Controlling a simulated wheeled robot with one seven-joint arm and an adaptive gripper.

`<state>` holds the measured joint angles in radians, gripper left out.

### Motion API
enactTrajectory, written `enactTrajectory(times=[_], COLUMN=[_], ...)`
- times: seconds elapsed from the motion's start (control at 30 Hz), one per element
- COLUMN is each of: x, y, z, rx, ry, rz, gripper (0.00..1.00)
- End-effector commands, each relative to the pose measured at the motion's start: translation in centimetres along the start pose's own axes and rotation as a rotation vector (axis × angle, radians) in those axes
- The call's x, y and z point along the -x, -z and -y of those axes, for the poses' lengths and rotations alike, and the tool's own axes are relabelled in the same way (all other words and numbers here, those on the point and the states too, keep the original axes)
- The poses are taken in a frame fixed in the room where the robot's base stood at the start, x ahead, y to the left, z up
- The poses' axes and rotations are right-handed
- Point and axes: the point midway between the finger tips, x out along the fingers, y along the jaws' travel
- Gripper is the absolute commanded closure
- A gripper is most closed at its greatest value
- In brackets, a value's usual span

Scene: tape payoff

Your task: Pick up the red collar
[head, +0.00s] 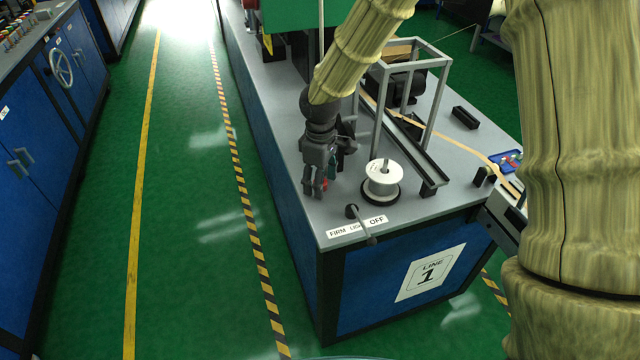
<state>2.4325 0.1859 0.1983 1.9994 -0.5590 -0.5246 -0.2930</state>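My gripper (318,188) hangs over the near left edge of the grey bench top, pointing down. A small patch of red (324,183) shows at its fingertips; it may be the red collar, but it is too small and too covered by the fingers to be sure. I cannot tell whether the fingers are apart or closed on it. A white spool (383,178) stands on a dark round base to the right of the gripper, with a post through its middle.
A lever (362,222) sits at the bench's front edge by a "FIRM LIGHT OFF" label. A grey frame (433,95) and a sloping channel (415,150) stand behind the spool. A blue tray (502,168) with small red parts lies far right. The floor aisle left is clear.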

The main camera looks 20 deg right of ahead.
Motion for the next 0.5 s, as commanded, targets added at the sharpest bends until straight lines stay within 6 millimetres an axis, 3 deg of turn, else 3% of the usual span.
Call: enactTrajectory(times=[0.1,0.37,0.5], x=[0.05,0.06,0.05], y=[-0.01,-0.02,-0.03], z=[0.00,0.01,0.01], rx=[0.000,0.000,-0.001], ry=[0.000,0.000,0.000], rz=[0.000,0.000,0.000], gripper=[0.43,0.91,0.92])
